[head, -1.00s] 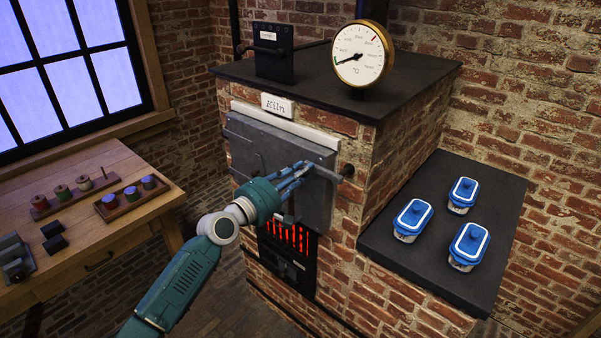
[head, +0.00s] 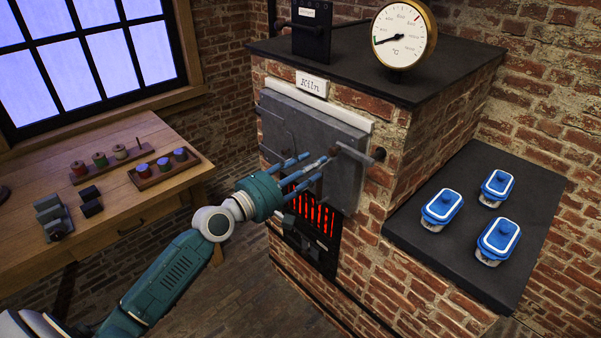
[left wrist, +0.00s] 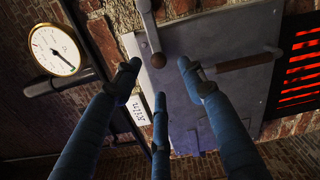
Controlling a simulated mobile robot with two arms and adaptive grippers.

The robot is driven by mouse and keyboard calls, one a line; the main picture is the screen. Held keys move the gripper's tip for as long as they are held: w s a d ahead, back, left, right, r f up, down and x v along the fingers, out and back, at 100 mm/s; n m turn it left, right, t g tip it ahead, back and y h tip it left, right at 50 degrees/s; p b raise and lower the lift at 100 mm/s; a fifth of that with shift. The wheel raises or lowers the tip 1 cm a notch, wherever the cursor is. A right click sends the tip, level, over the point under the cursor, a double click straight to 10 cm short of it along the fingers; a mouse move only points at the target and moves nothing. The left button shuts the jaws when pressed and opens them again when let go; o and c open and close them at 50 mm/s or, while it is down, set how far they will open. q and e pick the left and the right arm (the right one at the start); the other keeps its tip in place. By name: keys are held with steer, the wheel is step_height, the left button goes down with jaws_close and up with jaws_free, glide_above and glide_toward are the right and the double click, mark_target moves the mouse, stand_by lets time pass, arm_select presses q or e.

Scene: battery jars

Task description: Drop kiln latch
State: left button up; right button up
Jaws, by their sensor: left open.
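The grey metal kiln door (head: 283,128) is closed in the brick kiln front. The kiln latch (head: 350,153), a lever with a brownish grip, lies across the door's right edge. In the left wrist view the latch (left wrist: 151,35) points down from the top edge, its rounded end between my two upper fingertips. My left gripper (head: 318,166) is open in front of the door, fingers spread toward the latch; I cannot tell whether any finger touches it. The gripper also shows in the left wrist view (left wrist: 160,76). My right gripper is not in view.
A glowing red grate (head: 312,214) lies under the door. A dial gauge (head: 403,36) stands on the kiln top. Several blue-lidded jars (head: 498,238) sit on the dark side shelf (head: 455,265). A wooden table (head: 100,225) with spools and blocks is at left.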

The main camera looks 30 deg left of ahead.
arm_select(q)
steer(key=shift+v, duration=1.8)
